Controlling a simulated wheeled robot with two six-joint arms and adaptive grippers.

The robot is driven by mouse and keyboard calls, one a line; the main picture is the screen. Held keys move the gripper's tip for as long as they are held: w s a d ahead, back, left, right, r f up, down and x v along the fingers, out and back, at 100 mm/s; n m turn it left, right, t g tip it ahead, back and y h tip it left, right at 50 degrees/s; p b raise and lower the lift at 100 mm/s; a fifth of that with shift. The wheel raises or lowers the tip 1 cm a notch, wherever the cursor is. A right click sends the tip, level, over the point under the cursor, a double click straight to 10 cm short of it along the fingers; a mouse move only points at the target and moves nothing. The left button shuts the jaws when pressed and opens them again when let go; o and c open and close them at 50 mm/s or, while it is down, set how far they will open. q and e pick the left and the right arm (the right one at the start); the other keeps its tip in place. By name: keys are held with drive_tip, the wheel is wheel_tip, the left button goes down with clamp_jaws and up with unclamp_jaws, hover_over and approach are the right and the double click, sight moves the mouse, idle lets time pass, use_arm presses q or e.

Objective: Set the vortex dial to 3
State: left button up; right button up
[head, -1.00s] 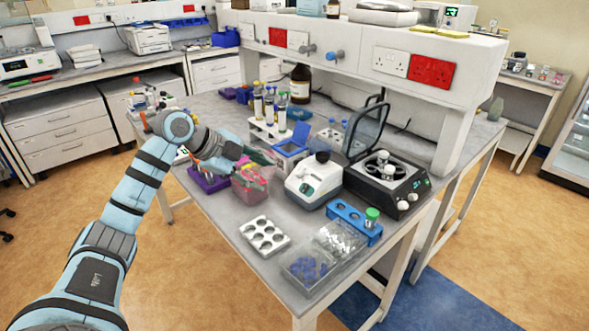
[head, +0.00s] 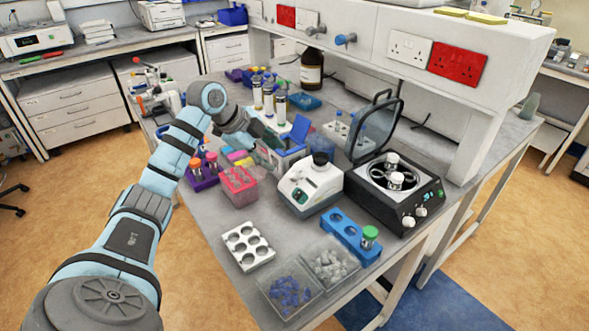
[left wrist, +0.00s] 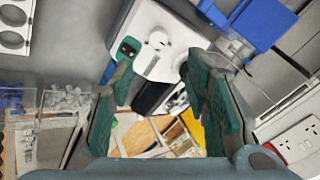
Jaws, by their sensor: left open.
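The vortex mixer (head: 308,186) is a white box with a black cup on top, standing mid-bench in the head view. In the left wrist view the mixer (left wrist: 172,22) shows at the top, with a small dark green display (left wrist: 130,47) and a round pale dial (left wrist: 158,40). The dial's setting is too small to read. My left gripper (head: 266,138) is behind and left of the mixer in the head view, above the bench. Its green-padded fingers (left wrist: 160,95) are spread, with nothing held between them. My right gripper is not in view.
A centrifuge with its lid up (head: 393,200) stands right of the mixer. A blue rack (head: 345,233), white well block (head: 247,246) and clear bins (head: 290,290) lie in front. A pink rack (head: 238,186), purple rack (head: 202,174) and tall tubes (head: 268,96) are near my left arm.

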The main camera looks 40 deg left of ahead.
sight(292, 173)
use_arm(q)
drive_tip(key=x, duration=1)
drive_tip(key=shift+a+f, duration=0.15)
drive_tip(key=shift+a, duration=0.05)
drive_tip(key=shift+w+d+f, duration=0.1)
drive_tip(key=shift+w+f, duration=0.05)
drive_tip(key=shift+f, duration=0.1)
drive_tip(key=shift+s+r, duration=0.15)
drive_tip(key=shift+s, duration=0.1)
clamp_jaws()
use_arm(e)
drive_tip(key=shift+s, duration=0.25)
